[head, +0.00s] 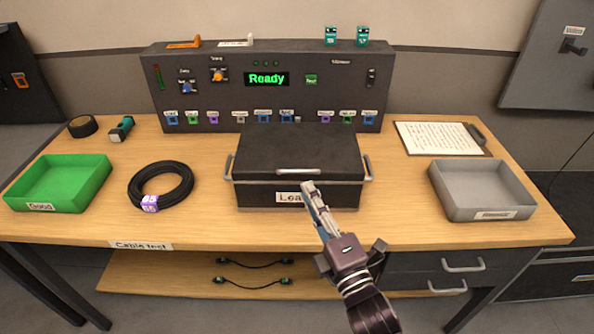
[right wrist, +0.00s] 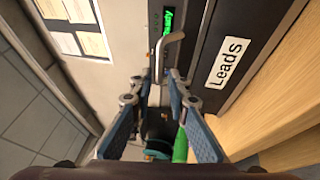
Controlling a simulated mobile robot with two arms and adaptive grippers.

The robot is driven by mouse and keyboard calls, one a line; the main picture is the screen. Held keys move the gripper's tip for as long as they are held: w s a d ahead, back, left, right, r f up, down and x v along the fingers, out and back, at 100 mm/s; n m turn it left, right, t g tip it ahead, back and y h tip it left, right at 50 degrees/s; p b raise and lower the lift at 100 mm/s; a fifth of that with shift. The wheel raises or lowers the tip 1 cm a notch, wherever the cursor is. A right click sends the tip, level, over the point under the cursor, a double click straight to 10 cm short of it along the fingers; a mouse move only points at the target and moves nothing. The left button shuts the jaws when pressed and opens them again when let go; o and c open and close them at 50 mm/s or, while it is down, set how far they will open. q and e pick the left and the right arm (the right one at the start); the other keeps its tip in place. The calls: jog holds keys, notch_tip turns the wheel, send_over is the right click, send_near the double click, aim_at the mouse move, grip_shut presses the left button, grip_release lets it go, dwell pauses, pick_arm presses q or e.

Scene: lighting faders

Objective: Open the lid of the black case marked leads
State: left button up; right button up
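The black case (head: 262,193) stands on the bench with its lid (head: 298,148) closed. A silver handle (head: 298,171) is at the lid's front edge, above the partly covered white label (head: 284,197). My right gripper (head: 308,187) is just in front of the case, its tips close below the handle. In the right wrist view the fingers (right wrist: 161,78) are apart, with the handle (right wrist: 168,42) just beyond and partly between the tips. I cannot tell whether they touch it. The label there reads "Leads" (right wrist: 229,62). My left gripper is not in view.
A green tray (head: 103,184) and a coiled black cable (head: 186,189) are left of the case. A grey tray (head: 433,190) and a clipboard (head: 440,138) are right. A test panel (head: 325,78) reading "Ready" stands close behind the case. Bench space beside the case is clear.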

aim_at(297, 171)
jog(key=p+x, duration=0.1)
jog(key=x, duration=0.6)
jog(key=shift+w+a+r, duration=0.1)
jog(key=shift+w+a, duration=0.05)
jog(key=shift+w, duration=0.2)
jog(key=shift+c, duration=0.7)
grip_shut()
